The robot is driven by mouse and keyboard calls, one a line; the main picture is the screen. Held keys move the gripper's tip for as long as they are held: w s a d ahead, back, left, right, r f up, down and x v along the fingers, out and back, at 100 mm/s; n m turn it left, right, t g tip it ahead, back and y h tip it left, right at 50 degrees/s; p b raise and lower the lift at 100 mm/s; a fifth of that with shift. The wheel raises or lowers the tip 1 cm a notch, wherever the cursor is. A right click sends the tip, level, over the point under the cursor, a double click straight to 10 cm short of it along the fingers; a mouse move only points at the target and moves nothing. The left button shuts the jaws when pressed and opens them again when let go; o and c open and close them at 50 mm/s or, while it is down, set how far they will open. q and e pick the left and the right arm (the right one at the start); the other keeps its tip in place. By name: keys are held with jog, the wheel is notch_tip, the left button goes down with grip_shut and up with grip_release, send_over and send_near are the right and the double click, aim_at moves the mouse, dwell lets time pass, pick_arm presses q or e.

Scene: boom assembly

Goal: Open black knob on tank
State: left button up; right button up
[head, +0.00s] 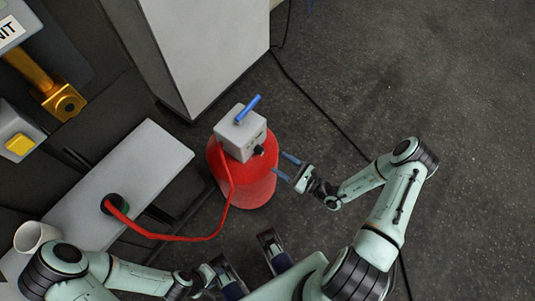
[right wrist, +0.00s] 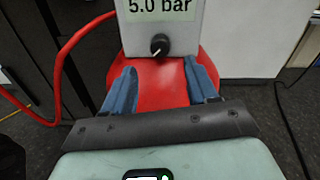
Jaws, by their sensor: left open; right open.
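The black knob (head: 259,150) is on the side of the light grey box (head: 240,133) on top of the red tank (head: 246,186). In the right wrist view the knob (right wrist: 160,45) has a white pointer line and sits below a "5.0 bar" label (right wrist: 160,6). My right gripper (head: 286,167) is open and empty, to the right of the tank and apart from the knob. Its blue fingers (right wrist: 161,78) are spread on either side of the knob's line in the right wrist view. My left gripper (head: 208,277) is low, near my base, partly hard to make out.
A blue handle (head: 248,108) tops the grey box. A red hose (head: 180,237) runs from the tank to a grey bench (head: 155,170) on the left. A white cup (head: 36,236) stands at its end. A white cabinet (head: 200,45) is behind. Floor on the right is clear except a black cable (head: 322,116).

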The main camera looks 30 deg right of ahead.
aim_at(263, 152)
jog(key=x, duration=0.7)
jog(key=shift+b, duration=0.35)
jog(key=c, duration=1.1)
